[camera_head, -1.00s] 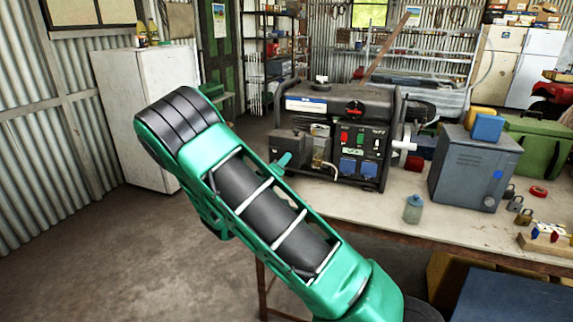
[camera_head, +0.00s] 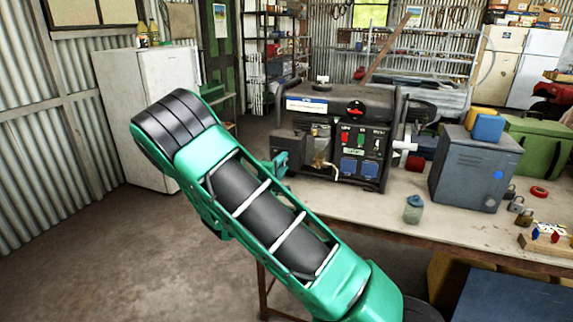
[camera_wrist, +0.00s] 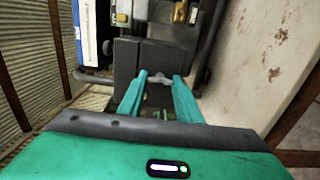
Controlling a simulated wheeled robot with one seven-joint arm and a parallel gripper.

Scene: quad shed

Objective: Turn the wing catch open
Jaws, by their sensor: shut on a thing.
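The generator (camera_head: 375,108) stands upright on the bench, with a dark box (camera_head: 287,143) low on its left side. In the wrist view this dark box (camera_wrist: 127,58) lies straight ahead. The wing catch (camera_wrist: 160,77) is a small grey winged knob at the box's near edge, between my fingertips. My gripper (camera_wrist: 159,82) is shut on the wing catch, with one teal finger on each side. In the head view my gripper (camera_head: 279,164) is beside the box, and the catch is hidden there. The catch's exact angle is hard to tell.
On the bench (camera_head: 385,208) stand a small bottle (camera_head: 413,209), a grey metal box (camera_head: 474,170) and several padlocks. The floor left of the bench is clear.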

